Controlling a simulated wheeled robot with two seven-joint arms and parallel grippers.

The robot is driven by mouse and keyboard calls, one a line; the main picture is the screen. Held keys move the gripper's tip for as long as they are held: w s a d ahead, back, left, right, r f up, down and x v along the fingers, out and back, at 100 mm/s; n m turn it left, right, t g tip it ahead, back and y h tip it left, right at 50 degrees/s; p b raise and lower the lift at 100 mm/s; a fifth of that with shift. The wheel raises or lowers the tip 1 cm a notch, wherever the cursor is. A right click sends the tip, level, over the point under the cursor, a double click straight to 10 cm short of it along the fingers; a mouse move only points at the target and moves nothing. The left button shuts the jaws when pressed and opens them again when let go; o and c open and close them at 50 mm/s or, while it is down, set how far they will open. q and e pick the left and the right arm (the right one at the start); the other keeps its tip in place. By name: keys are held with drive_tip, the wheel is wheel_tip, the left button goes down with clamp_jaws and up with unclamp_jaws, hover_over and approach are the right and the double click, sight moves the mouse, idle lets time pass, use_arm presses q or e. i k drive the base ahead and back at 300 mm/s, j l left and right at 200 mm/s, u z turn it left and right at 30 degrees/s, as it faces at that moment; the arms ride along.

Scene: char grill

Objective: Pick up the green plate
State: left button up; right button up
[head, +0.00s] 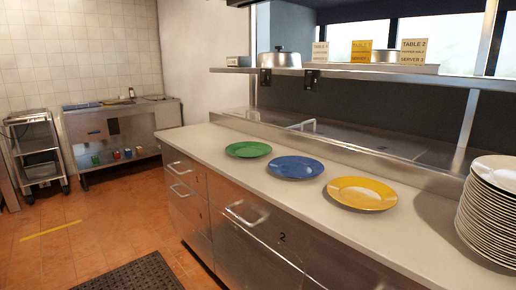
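The green plate (248,149) lies flat on the light counter (222,165), at the far left of a row of three plates. Its whole top face shows and nothing covers it. Neither of my grippers is in the head view.
A blue plate (295,167) and a yellow plate (361,193) lie to the right of the green one. A tall stack of white plates (489,214) stands at the right edge. A metal shelf (340,71) with a pot (279,59) and cards (361,51) hangs above. Drawers (187,200) front the counter.

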sight(246, 149)
drive_tip(key=i+j+z, duration=0.15)
drive_tip(key=i+j, duration=0.15)
drive_tip(key=i+j+z, duration=0.3)
drive_tip(key=i+j, duration=0.2)
drive_tip(key=j, duration=0.2)
drive_tip(key=i+j+z, duration=0.2)
drive_tip(key=j, duration=0.2)
drive_tip(key=i+j+z, duration=0.15)
drive_tip(key=j, duration=0.25)
drive_tip(key=i, duration=0.05)
